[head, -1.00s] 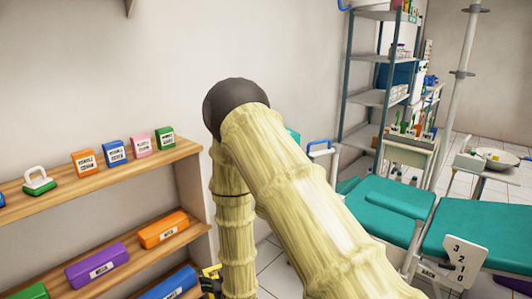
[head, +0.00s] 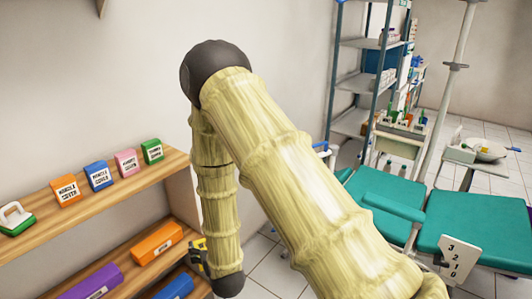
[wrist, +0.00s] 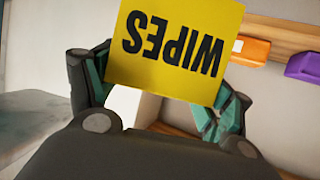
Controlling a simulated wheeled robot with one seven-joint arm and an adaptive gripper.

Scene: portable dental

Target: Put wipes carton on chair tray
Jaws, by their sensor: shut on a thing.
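The yellow wipes carton (wrist: 178,48), with black "WIPES" lettering upside down, fills the top middle of the wrist view. My gripper (wrist: 160,97) is shut on it, with one finger at each side. In the head view a small part of the yellow carton (head: 196,243) shows beside my dark gripper (head: 201,258), next to the shelf unit's right end; my arm hides part of this area. A small pale tray (head: 467,167) with a bowl stands beyond the green chair at the right; I take it to be the chair tray.
The wooden shelf unit (head: 100,202) at the left holds several coloured boxes. The green dental chair (head: 370,195) has a numbered sign (head: 458,262) in front. A metal rack (head: 352,122) and a pale pole (head: 456,85) stand behind. Tiled floor shows between shelf and chair.

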